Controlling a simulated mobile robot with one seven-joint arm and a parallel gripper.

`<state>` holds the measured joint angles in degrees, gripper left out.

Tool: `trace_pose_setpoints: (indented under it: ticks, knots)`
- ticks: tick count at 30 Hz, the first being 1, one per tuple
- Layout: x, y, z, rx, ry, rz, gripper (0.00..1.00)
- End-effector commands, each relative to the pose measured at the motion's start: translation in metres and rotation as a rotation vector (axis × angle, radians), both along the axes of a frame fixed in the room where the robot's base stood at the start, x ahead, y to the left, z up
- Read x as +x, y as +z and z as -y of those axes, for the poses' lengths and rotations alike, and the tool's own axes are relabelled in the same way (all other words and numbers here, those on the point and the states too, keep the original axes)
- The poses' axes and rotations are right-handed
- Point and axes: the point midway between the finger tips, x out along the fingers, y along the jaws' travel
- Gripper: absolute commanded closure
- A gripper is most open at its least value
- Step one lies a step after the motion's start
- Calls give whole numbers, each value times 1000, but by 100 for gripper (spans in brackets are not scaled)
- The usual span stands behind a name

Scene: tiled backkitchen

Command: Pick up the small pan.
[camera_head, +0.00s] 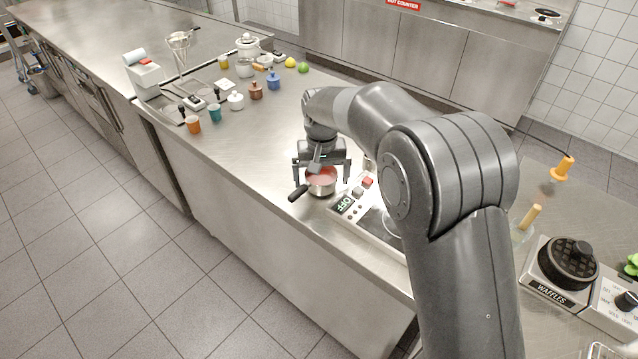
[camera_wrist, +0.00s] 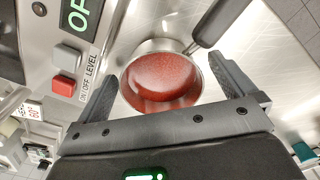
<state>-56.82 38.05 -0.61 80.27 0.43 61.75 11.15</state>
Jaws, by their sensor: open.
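The small pan (camera_head: 321,187) is a steel pan with a black handle, standing on the steel counter near its front edge. It holds something red. In the wrist view the pan (camera_wrist: 153,45) shows its red contents, and its handle points to the upper right. My gripper (camera_head: 321,176) is open above the pan. In the wrist view my gripper's fingers (camera_wrist: 184,84) are on either side of the pan's near part. I cannot tell whether they touch it.
A waffle maker (camera_head: 568,262) is at the far right. Several small pots and cups, including a blue pot (camera_head: 273,81), stand farther back left. Counter left of the pan is clear.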

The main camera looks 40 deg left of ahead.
Motion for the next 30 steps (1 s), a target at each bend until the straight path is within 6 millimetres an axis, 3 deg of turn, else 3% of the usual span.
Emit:
trace_pose_setpoints:
  ticks: [5,26,30]
  knots:
    - [0,0,0,1,0,1,0]
    - [0,0,0,1,0,1,57]
    - [0,1,0,1,0,1,57]
